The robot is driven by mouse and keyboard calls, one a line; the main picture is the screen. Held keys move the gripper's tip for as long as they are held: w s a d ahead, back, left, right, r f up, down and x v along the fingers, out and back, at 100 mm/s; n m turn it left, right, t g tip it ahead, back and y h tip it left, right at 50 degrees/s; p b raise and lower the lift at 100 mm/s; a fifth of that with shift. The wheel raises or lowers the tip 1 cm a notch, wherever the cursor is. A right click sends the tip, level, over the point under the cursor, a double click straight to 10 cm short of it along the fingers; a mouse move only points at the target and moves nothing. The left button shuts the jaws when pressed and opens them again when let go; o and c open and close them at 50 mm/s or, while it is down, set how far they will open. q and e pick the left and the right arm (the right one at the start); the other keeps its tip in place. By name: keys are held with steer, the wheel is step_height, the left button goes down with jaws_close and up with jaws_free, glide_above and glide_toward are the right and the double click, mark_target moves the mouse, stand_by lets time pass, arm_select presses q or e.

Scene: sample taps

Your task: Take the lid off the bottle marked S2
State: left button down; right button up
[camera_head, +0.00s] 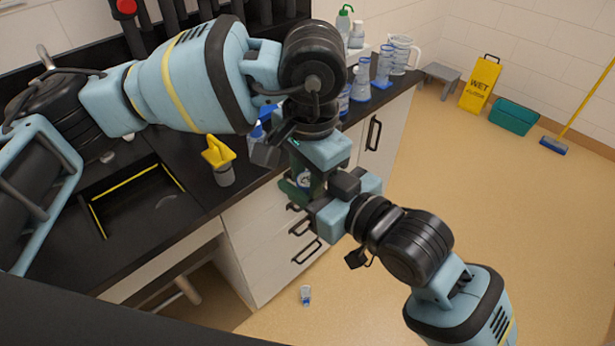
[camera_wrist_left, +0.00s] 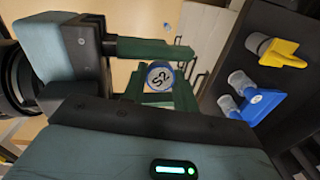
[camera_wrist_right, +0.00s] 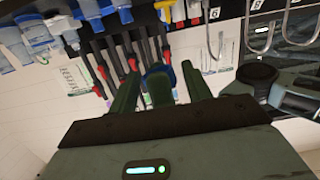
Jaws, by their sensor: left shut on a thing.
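A round white disc with a blue rim, marked S2 (camera_wrist_left: 160,77), faces the left wrist camera between the green fingers. My left gripper (camera_head: 304,172) points down from above and is shut on this S2 piece. My right gripper (camera_head: 300,192) comes in from the side. In the right wrist view its fingers (camera_wrist_right: 159,84) stand apart on both sides of a blue piece (camera_wrist_right: 158,72), with gaps beside it. How much of the bottle is under the S2 top is hidden. Both grippers are in front of the drawers, clear of the bench.
A yellow-topped grey container (camera_head: 222,165) stands on the black bench (camera_head: 165,235). A blue holder (camera_wrist_left: 262,103) with two clear bottles is near it. A small clear and blue bottle (camera_head: 305,295) is on the floor. Several bottles and a jug (camera_head: 403,52) stand at the bench's far end.

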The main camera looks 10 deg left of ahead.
steer(key=c, duration=0.8)
arm_select(q)
steer(key=c, duration=1)
jaws_free()
steer(key=shift+r, duration=0.1)
steer(key=r, duration=1.1)
steer(key=shift+s+d+r, duration=0.25)
steer(key=shift+s+r, duration=0.05)
steer(key=shift+r, duration=0.1)
steer(key=shift+d, duration=0.1)
